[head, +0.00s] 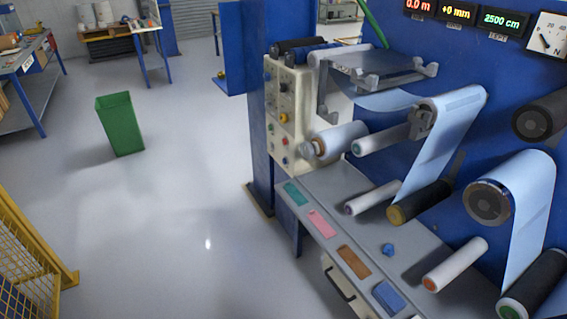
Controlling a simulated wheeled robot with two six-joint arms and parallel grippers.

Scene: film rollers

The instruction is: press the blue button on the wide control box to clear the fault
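A long grey ledge (328,236) runs along the front of the machine. It carries a row of flat coloured rectangles: teal (296,193), pink (321,223), brown (354,262) and blue (388,297). A small round blue knob-like piece (388,249) stands on the grey surface behind them. An upright beige control panel (291,112) with several small coloured knobs and buttons is at the machine's left end. I cannot tell which of these is the wide control box or its blue button. Neither of my grippers is in view.
Film rollers with light blue film (447,130) fill the right side above the ledge. A green bin (120,125) stands on the open floor (170,220). A yellow mesh guard (30,265) is at lower left, a workbench (30,75) at upper left.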

